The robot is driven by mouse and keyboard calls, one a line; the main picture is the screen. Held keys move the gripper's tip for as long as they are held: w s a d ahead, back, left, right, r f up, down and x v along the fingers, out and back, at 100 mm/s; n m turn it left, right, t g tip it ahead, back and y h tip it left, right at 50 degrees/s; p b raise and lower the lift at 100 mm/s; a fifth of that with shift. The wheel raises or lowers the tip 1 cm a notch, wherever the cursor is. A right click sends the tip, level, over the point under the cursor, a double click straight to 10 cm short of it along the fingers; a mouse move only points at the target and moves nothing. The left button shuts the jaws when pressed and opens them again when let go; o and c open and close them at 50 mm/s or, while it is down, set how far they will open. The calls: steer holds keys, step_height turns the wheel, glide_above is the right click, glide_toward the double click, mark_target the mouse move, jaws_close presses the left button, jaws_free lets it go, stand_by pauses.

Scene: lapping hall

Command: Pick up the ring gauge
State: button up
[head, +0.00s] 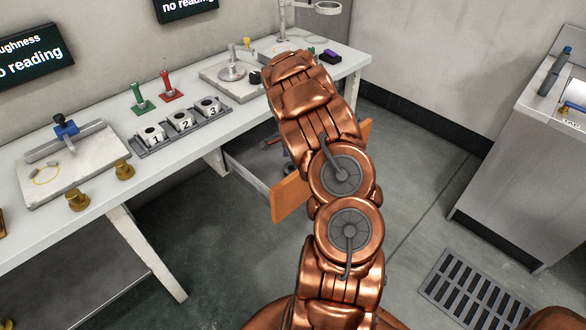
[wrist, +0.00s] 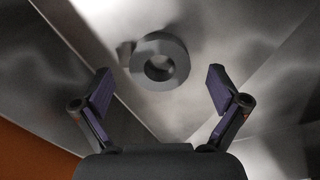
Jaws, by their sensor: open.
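The ring gauge (wrist: 160,60), a thick dark grey ring with a round hole, lies on the bare metal floor of the open drawer, seen in the wrist view. My gripper (wrist: 160,88) is open and empty. Its two purple-padded fingers are spread to the left and right, and the ring shows beyond their tips, roughly centred between them and apart from both. In the head view my arm hides the gripper and much of the drawer (head: 291,195), which is pulled out under the bench with an orange front.
A grey cabinet (head: 510,170) stands right. Drawer walls (wrist: 75,60) flank the gripper.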

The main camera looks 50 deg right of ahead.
steer(key=shift+f, duration=0.6)
steer(key=c, duration=1.3)
